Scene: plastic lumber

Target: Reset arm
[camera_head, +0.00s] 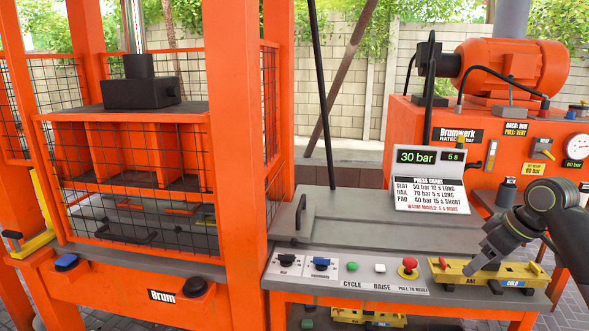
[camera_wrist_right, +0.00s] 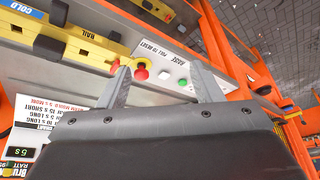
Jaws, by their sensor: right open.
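My right arm comes in from the right edge in the head view. Its grey gripper (camera_head: 482,268) points down and left over the yellow tray (camera_head: 525,277) at the right end of the control panel. In the right wrist view the two fingers of the right gripper (camera_wrist_right: 165,78) stand apart with nothing held between them. Past the fingers the panel shows, with the red mushroom button (camera_wrist_right: 140,73) close to one finger's line of sight. I cannot tell whether a fingertip touches the tray. My left gripper is in neither view.
The orange press frame with mesh guards (camera_head: 245,160) fills the left. On the panel are a green button (camera_head: 352,266), a white button (camera_head: 380,268) and the red button (camera_head: 408,266). A sign with a 30 bar display (camera_head: 428,180) stands behind. The orange pump unit (camera_head: 510,65) is back right.

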